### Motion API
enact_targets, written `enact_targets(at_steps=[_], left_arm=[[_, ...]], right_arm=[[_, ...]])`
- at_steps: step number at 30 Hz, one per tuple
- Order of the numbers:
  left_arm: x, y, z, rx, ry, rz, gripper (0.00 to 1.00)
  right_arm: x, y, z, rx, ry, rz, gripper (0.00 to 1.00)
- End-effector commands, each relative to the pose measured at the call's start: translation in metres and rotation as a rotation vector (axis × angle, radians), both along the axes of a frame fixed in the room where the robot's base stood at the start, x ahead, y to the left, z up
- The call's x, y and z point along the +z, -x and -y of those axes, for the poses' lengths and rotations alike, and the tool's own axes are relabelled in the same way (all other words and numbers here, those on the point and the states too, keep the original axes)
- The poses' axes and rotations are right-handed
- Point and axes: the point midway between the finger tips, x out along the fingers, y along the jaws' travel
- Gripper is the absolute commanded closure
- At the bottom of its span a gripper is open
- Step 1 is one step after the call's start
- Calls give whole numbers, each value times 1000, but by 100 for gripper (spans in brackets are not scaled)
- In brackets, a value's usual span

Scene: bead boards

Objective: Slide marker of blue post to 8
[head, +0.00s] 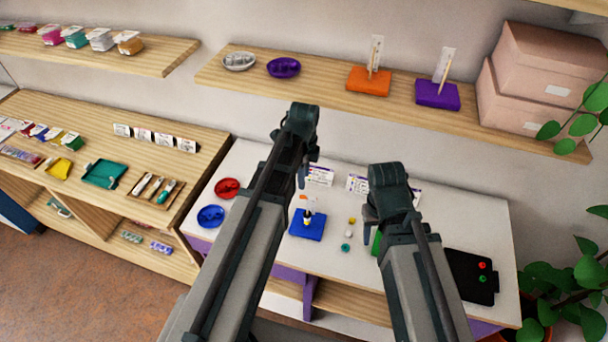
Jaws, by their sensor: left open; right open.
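The blue post board (307,227) stands on the white table in the middle of the head view. A short post rises from it, with dark, yellow and pale parts low down and a small orange piece near its top. Any numbers on it are too small to read. My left gripper (307,174) is open and empty, above and behind the blue board in the picture, apart from the post. My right gripper (372,220) is open, to the right of the blue board. It partly hides a green board (376,243).
Small yellow, white and teal beads (347,235) lie between the boards. Red (228,188) and blue (211,216) dishes are at the left, a black tray (470,277) at the right. Printed cards (320,176) stand behind. A wooden shelf (330,88) overhangs the back.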

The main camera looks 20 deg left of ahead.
Motion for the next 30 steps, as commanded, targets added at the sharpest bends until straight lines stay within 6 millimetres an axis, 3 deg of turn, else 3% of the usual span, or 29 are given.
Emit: enact_targets(at_steps=[1,15,28,30], left_arm=[[-15,0,0,0,0,0,49],[-77,0,0,0,0,0,49],[-83,0,0,0,0,0,49],[-83,0,0,0,0,0,60]], right_arm=[[-15,0,0,2,0,0,50],[-77,0,0,9,2,0,50],[-83,0,0,8,2,0,50],[-83,0,0,8,2,0,50]])
